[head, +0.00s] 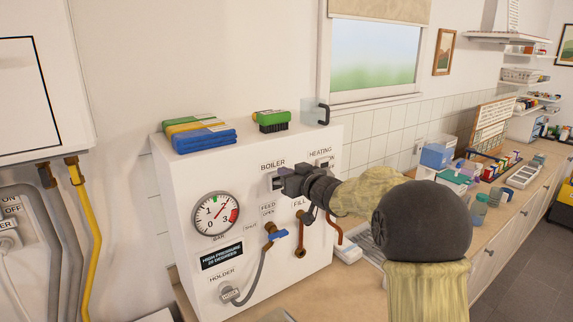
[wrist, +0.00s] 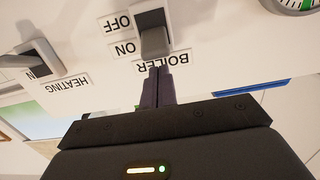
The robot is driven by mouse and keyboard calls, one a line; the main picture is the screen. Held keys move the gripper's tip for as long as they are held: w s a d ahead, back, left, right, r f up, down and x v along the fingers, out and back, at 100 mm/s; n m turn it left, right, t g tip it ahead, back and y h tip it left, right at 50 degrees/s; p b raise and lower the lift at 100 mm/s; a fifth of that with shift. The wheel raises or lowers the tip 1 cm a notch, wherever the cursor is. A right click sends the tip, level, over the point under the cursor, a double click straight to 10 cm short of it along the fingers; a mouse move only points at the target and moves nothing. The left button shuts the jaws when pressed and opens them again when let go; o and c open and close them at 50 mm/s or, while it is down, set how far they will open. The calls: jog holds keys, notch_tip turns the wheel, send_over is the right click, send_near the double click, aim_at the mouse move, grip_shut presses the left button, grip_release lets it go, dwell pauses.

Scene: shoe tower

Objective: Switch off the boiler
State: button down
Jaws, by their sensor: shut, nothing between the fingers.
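The boiler switch (wrist: 154,38) is a grey rocker on a white panel, seen upside down in the wrist view. It stands beside the ON and OFF labels, with the BOILER label (wrist: 161,63) at its ON end. I cannot tell for sure which way it is tipped. My gripper (wrist: 157,72) is shut and empty, its dark fingertips over the BOILER label close to the switch's ON end. I cannot tell whether they touch it. In the head view my gripper (head: 283,181) is at the panel under the BOILER lettering and partly hides the switch (head: 276,181).
The heating switch (wrist: 38,57) sits beside the boiler switch. Below on the white cabinet (head: 185,210) are a blue-handled valve (head: 279,234), copper pipes and a pressure gauge (head: 215,214). Folded cloths (head: 203,137) and a green brush (head: 271,121) lie on top.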

jog(key=shift+s+d+f, duration=0.1)
jog(key=shift+s+f, duration=0.1)
jog(key=shift+f, duration=0.4)
jog(key=shift+f+b, duration=0.1)
jog(key=shift+b, duration=0.3)
